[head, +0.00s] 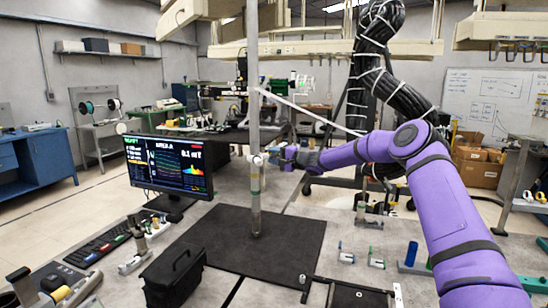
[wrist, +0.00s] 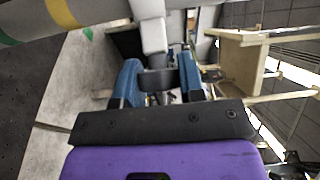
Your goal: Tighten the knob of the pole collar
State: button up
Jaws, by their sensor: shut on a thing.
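The pole (head: 252,60) stands upright on a dark mat in the head view. The light collar (head: 254,160) sits around it at about mid-height, and it also shows at the top of the wrist view (wrist: 150,28). My gripper (head: 283,155) reaches the collar from the right. In the wrist view the two blue fingers of my gripper (wrist: 159,76) are shut on the dark knob (wrist: 157,79), which sticks out from the collar. The fingers hide part of the knob. In the head view the knob is too small to make out.
The dark mat (head: 275,243) lies under the pole. A monitor (head: 168,165) stands left of the pole, with a black case (head: 174,277) in front. Small brackets (head: 347,252) and a blue cylinder (head: 411,254) lie to the right. A thin light rod (head: 310,112) slants down from the pole.

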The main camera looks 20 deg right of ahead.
jog(key=shift+m+g+h, duration=0.9)
jog(key=shift+m+g, duration=0.4)
jog(key=shift+m, duration=0.1)
jog(key=shift+d, duration=0.1)
jog(key=o, duration=0.9)
jog(key=v, duration=1)
jog(key=shift+s+d+r, duration=0.15)
jog(key=shift+s+d, duration=0.05)
jog(key=shift+s, duration=0.1)
